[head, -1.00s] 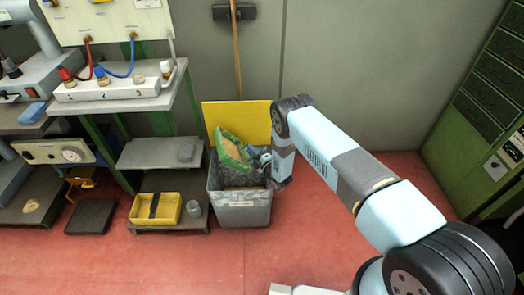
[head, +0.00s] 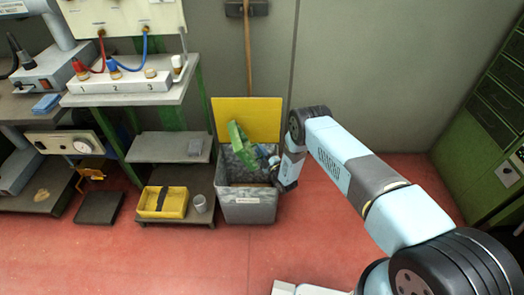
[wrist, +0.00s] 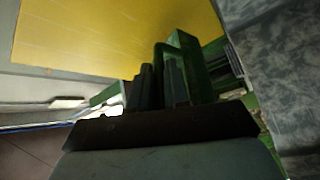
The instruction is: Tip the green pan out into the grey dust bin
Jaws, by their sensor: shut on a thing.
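The green pan (head: 240,145) is tilted steeply over the open mouth of the grey dust bin (head: 248,211). My gripper (head: 272,162) is shut on the pan, on its right side, just above the bin's rim. In the wrist view the pan's green part (wrist: 186,65) shows between the dark fingers, and the speckled grey bin wall (wrist: 285,70) shows at the right. The pan's inner face is mostly turned out of sight in the head view, so I cannot tell whether anything is left in it. The inside of the bin is partly hidden by the pan.
A yellow board (head: 262,112) stands upright behind the bin. A shelf rack with a yellow tray (head: 164,203) and a grey cup (head: 199,203) is close on the bin's left. A broom handle (head: 247,60) rises behind. The red floor (head: 330,215) to the right is clear.

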